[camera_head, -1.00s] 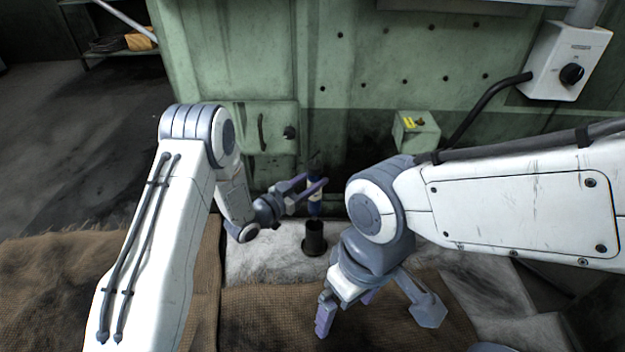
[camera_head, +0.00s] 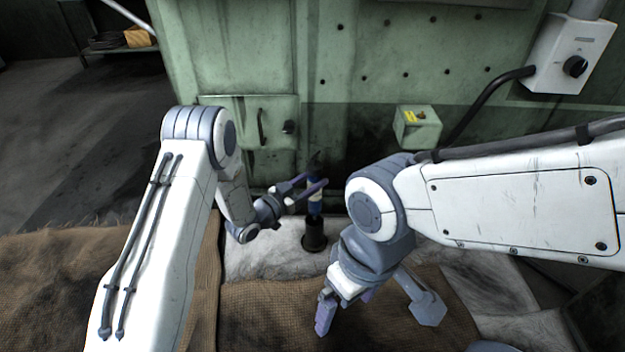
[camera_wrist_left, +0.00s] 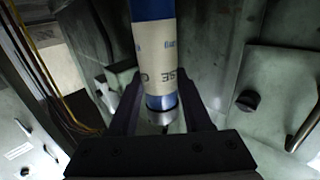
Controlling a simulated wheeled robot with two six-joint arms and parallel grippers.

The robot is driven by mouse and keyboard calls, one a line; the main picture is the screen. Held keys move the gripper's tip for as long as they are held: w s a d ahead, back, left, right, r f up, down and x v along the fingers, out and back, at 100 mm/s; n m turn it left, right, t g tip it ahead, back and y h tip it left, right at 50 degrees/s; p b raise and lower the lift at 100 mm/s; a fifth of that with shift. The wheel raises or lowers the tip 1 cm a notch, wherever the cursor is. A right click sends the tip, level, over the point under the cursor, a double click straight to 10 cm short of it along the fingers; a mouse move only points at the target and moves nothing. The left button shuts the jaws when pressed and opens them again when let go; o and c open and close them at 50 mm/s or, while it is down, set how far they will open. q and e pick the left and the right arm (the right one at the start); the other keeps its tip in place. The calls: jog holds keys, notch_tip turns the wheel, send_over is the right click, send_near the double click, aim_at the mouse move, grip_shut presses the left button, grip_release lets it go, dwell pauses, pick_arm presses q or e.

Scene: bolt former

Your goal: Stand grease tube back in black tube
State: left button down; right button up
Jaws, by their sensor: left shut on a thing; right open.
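The grease tube (camera_head: 315,200) is blue with a pale label and stands about upright in my left gripper (camera_head: 311,188). The gripper is shut on it from the left. In the left wrist view the grease tube (camera_wrist_left: 157,55) lies between the two dark fingers (camera_wrist_left: 160,112), its lettered label facing the camera. The black tube (camera_head: 314,234) stands on the pale surface directly below. The grease tube's lower end is at the black tube's mouth; I cannot tell how far inside it is. My right gripper (camera_head: 372,312) is open and empty, in front and to the right.
Brown sacking (camera_head: 270,320) covers the front of the surface. The green machine wall (camera_head: 370,70) rises behind the black tube. A small green box (camera_head: 417,128) with a yellow label sits on the wall at right. My right forearm spans the right side.

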aim_at(310, 207)
pick_arm(q)
jog(key=shift+f+b, duration=0.75)
jog(key=shift+f, duration=0.45)
dwell(0.3)
jog(key=shift+f, duration=0.3)
dwell(0.4)
jog(key=shift+f+b, duration=2.15)
jog(key=shift+f, duration=1.1)
jog(key=shift+c, duration=1.3)
grip_release()
jog(key=shift+f, duration=0.1)
